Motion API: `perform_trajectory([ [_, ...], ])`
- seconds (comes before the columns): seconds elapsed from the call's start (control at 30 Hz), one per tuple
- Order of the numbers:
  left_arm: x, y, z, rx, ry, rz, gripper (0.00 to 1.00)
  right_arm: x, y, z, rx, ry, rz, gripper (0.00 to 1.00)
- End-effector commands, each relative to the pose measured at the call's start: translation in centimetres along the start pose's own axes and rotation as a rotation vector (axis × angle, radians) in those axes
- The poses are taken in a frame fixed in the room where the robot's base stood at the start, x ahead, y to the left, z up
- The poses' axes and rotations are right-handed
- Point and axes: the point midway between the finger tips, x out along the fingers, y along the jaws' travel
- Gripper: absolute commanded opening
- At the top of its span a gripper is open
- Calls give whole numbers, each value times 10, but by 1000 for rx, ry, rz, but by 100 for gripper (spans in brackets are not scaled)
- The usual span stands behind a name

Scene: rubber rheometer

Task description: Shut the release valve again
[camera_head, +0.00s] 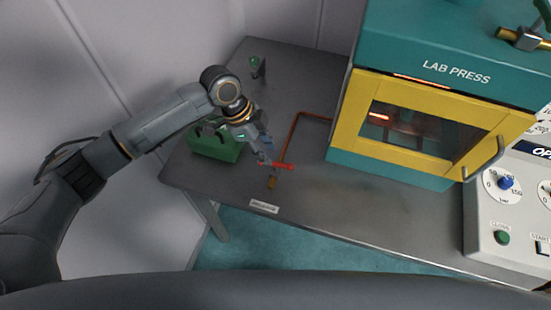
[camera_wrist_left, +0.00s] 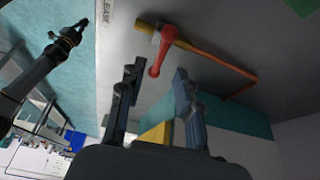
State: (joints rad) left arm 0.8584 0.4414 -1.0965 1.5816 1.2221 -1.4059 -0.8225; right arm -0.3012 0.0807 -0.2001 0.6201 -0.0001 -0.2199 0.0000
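The release valve has a red lever (camera_head: 279,166) and a brass end (camera_head: 272,183), on a copper pipe (camera_head: 292,134) near the table's front edge. In the left wrist view, the red lever (camera_wrist_left: 161,52) stands crosswise to the pipe (camera_wrist_left: 215,62), beside the brass end (camera_wrist_left: 146,23). My left gripper (camera_head: 265,160) is at the lever. In the left wrist view its fingers (camera_wrist_left: 158,71) are apart, with the lever's free end showing in the gap between them. I cannot tell whether either finger touches it. My right gripper (camera_wrist_left: 74,32) shows small, away from the valve; its jaws are unclear.
The teal and yellow lab press (camera_head: 430,108) stands right of the valve, with a control panel (camera_head: 510,205) beside it. A green box (camera_head: 214,146) sits left of my left gripper. The grey table (camera_head: 350,205) is clear in front of the press.

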Motion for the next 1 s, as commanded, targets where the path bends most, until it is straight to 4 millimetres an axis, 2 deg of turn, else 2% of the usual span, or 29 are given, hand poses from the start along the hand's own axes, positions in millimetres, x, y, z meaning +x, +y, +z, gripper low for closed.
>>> perform_trajectory([
  [0.1, 23, 1, -2, -2, 0, 3, 34, -9, 0, 0, 0, -1, 0, 0],
  [0.3, 53, 0, -1, -2, 0, 1, 34, -15, 0, -1, 0, -1, 0, 0],
  [0.5, 65, 0, 0, 0, 0, -1, 34, -16, 0, -1, 0, -1, 0, 0],
  [0.73, 66, 0, 0, 0, 0, -1, 34, -16, 0, -1, 0, -1, 0, 0],
  [0.77, 66, 0, 0, 0, 0, -1, 32, -16, 0, -1, 0, -1, 0, 0],
  [0.9, 66, 0, 0, 0, 0, -1, 3, -16, 0, -2, 0, 0, 0, 0],
  [0.93, 66, 0, 0, 0, 0, -1, 0, -16, 0, -2, 0, 0, 0, 0],
  [1.0, 66, 0, 0, 0, 0, -1, 0, -16, 0, -2, 0, 0, 0, 0],
])
